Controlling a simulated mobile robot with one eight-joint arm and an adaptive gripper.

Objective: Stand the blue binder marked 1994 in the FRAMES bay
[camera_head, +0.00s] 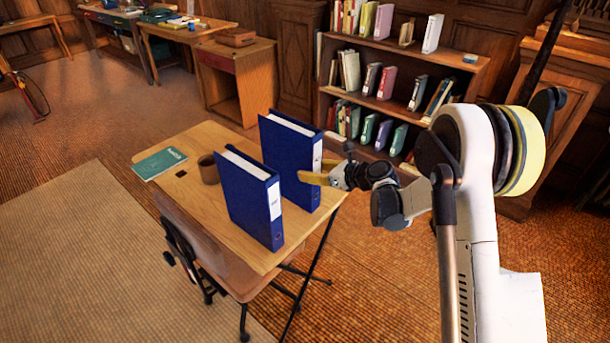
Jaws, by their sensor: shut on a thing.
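Two blue binders stand upright on the wooden desk (195,143), spines facing the right front. The rear binder (285,150) has a white spine label. My gripper (312,178) is shut on its spine side, with a yellow finger across the lower part. I cannot tell whether it touches the desk. The front binder (245,200) stands apart from my gripper, with a white label on its spine. The marks on both labels are too small to read. A wooden bookcase (440,52) stands behind on the right; no bay marked FRAMES can be read.
A brown mug (208,168) and a teal book (159,163) are on the desk's left part. A chair (200,250) is at its near side. The bookcase holds several books and binders with gaps between. A red-fronted cabinet (232,75) stands behind; floor lies between desk and bookcase.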

